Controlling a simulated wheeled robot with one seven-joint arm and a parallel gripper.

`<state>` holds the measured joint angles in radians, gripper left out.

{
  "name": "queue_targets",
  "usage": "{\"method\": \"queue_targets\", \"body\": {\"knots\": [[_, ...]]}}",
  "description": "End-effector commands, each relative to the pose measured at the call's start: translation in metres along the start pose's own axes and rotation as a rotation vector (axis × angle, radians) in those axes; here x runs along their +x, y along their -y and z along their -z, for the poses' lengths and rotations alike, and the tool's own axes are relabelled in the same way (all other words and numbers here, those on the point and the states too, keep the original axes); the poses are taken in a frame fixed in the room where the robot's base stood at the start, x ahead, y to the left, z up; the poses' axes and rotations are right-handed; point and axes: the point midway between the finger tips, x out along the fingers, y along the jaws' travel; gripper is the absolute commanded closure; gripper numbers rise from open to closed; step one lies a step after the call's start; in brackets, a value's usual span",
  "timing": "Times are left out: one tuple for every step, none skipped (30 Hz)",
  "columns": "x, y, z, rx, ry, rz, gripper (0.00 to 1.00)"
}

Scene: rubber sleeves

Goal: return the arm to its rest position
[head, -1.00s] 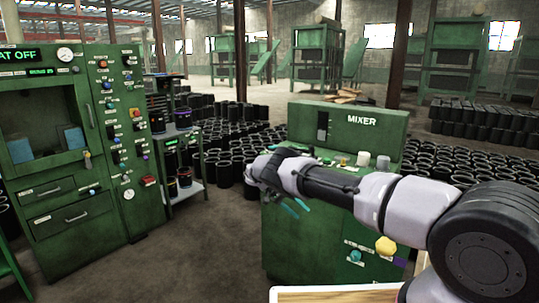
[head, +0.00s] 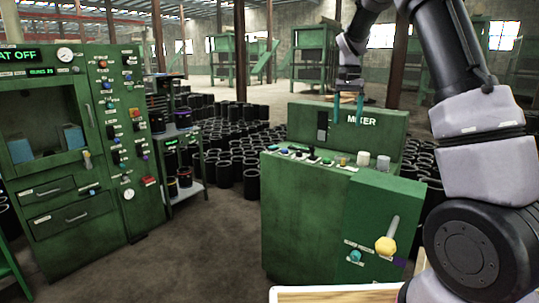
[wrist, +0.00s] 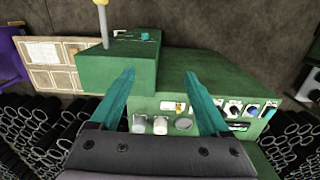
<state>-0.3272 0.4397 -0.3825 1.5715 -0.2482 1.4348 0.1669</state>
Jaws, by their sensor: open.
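My gripper (head: 348,107) is up in front of the top of the green mixer cabinet (head: 310,215) in the head view, with its teal fingers pointing down. In the wrist view the two teal fingers (wrist: 160,103) are spread apart with nothing between them. Below them the wrist view shows the mixer's green top (wrist: 205,82) and its row of controls. My arm rises on the right side of the head view and bends over at the top. The fingers look clear of the mixer, and they partly cover its "MIXER" label.
A green control cabinet (head: 115,135) with a window, drawers and knobs stands at the left. A small shelf (head: 186,190) is beside it. Many black rubber sleeves (head: 238,172) stand on the floor behind. A yellow-knobbed lever (head: 386,244) sticks out of the mixer's front. Open floor lies between the cabinets.

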Motion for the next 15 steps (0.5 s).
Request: {"method": "queue_targets", "body": {"knots": [[-0.019,-0.014,-0.012,-0.009,-0.007,0.05,0.2],[-0.028,-0.021,-0.019,-0.019,-0.012,0.076,0.2],[-0.038,-0.031,-0.028,-0.032,-0.022,0.108,0.2],[-0.046,-0.038,-0.036,-0.04,-0.028,0.132,0.2],[-0.053,-0.044,-0.044,-0.05,-0.037,0.156,0.2],[-0.062,-0.054,-0.054,-0.062,-0.049,0.186,0.2],[-0.069,-0.061,-0.063,-0.073,-0.06,0.208,0.2],[-0.075,-0.068,-0.071,-0.083,-0.071,0.23,0.2],[-0.082,-0.077,-0.083,-0.097,-0.087,0.257,0.2],[-0.087,-0.084,-0.092,-0.107,-0.101,0.276,0.2],[-0.091,-0.091,-0.102,-0.118,-0.114,0.295,0.2],[-0.097,-0.1,-0.114,-0.131,-0.135,0.32,0.2],[-0.1,-0.106,-0.123,-0.143,-0.151,0.337,0.2],[-0.102,-0.113,-0.133,-0.154,-0.168,0.353,0.2],[-0.106,-0.122,-0.145,-0.167,-0.192,0.374,0.2]]}}
